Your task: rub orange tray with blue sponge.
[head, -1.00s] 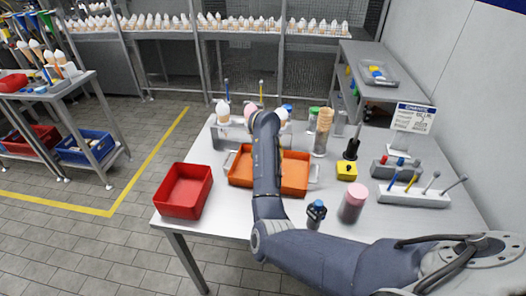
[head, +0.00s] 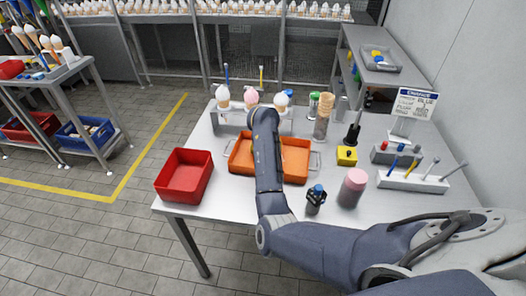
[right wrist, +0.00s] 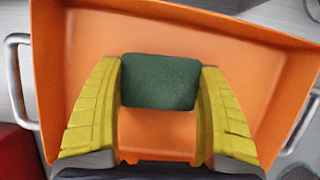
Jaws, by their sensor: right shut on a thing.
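The orange tray (head: 295,160) with metal side handles lies on the steel table, its middle covered by my right arm in the head view. In the right wrist view the orange tray (right wrist: 190,30) fills most of the picture. My right gripper (right wrist: 160,88), with yellow fingers, is shut on a block-shaped sponge (right wrist: 162,72) inside the tray's outline. The sponge looks dark green rather than blue here. I cannot tell whether it touches the tray floor. My left gripper is not in view.
A red bin (head: 184,175) stands left of the tray. A cone rack (head: 232,118) is behind it. To the right are a pink-lidded jar (head: 352,188), a dark bottle (head: 315,200), a yellow box (head: 347,156) and a tool holder (head: 412,180). Bare table lies around the front.

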